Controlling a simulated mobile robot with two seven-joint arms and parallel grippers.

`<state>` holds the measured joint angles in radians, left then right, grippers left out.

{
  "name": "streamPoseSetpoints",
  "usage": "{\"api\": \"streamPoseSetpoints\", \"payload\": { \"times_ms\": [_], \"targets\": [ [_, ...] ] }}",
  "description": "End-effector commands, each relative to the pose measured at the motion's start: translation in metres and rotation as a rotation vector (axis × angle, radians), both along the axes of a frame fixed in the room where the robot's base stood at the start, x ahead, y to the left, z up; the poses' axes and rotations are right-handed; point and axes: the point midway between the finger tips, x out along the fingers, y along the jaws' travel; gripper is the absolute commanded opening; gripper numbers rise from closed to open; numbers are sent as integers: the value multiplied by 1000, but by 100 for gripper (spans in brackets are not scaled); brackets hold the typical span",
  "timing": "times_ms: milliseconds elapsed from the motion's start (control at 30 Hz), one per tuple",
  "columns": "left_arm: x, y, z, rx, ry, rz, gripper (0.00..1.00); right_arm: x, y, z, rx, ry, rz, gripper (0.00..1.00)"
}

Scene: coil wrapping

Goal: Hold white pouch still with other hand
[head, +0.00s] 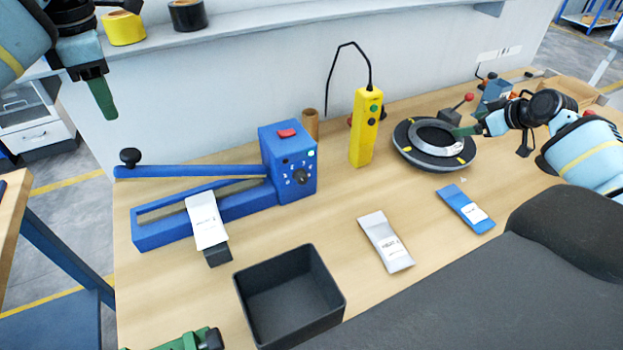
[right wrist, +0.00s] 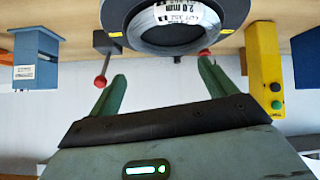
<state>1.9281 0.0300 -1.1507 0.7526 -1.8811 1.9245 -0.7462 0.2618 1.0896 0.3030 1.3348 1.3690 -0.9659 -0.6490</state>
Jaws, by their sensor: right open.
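One white pouch (head: 206,220) lies over the front of the blue lever device (head: 288,165), its lower end over a small dark block. Another white pouch (head: 385,241) lies flat on the table, right of the black bin. My left gripper (head: 101,98) hangs at the upper left, well above and away from both pouches; its green fingers overlap, so its opening is unclear. My right gripper (head: 466,131) is at the round black stand with a grey coil (head: 436,137), far from the pouches. In the right wrist view its green fingers (right wrist: 158,92) are apart, with nothing gripped between them.
A black open bin (head: 262,277) stands at the front. A yellow control box (head: 366,128) with a cable stands behind the middle. A blue pouch (head: 465,208) lies to the right. A green and black item (head: 192,341) is partly cut off at the bottom edge. Bare table separates these things.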

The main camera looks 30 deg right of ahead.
Motion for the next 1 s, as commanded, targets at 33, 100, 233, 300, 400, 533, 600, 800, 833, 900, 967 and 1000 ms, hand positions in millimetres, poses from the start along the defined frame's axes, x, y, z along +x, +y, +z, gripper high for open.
{"api": "streamPoseSetpoints", "payload": {
  "times_ms": [33, 100, 233, 300, 400, 533, 600, 800, 833, 900, 967, 1000],
  "targets": [
    [0, 0, 0, 0, 0, 0, 36, 8, 2, 14, -2, 16, -5, 84],
    [0, 0, 0, 0, 0, 0, 36, 14, 4, 27, 0, 49, -24, 84],
    [0, 0, 0, 0, 0, 0, 36, 20, 2, 52, -4, 108, -80, 84],
    [0, 0, 0, 0, 0, 0, 36, 20, -2, 66, -8, 137, -121, 84],
    [0, 0, 0, 0, 0, 0, 36, 16, -10, 86, -15, 178, -194, 84],
    [0, 0, 0, 0, 0, 0, 36, 5, -26, 112, -26, 222, -312, 84],
    [0, 0, 0, 0, 0, 0, 36, -5, -37, 126, -29, 241, -385, 84],
    [0, 0, 0, 0, 0, 0, 36, -44, -73, 163, -28, 279, -630, 84],
    [0, 0, 0, 0, 0, 0, 36, -52, -78, 168, -27, 283, -671, 84],
    [0, 0, 0, 0, 0, 0, 36, -70, -91, 179, -19, 289, -767, 84],
    [0, 0, 0, 0, 0, 0, 36, -87, -102, 187, -11, 294, -852, 84],
    [0, 0, 0, 0, 0, 0, 36, -99, -108, 191, -3, 298, -906, 84]
  ]
}}
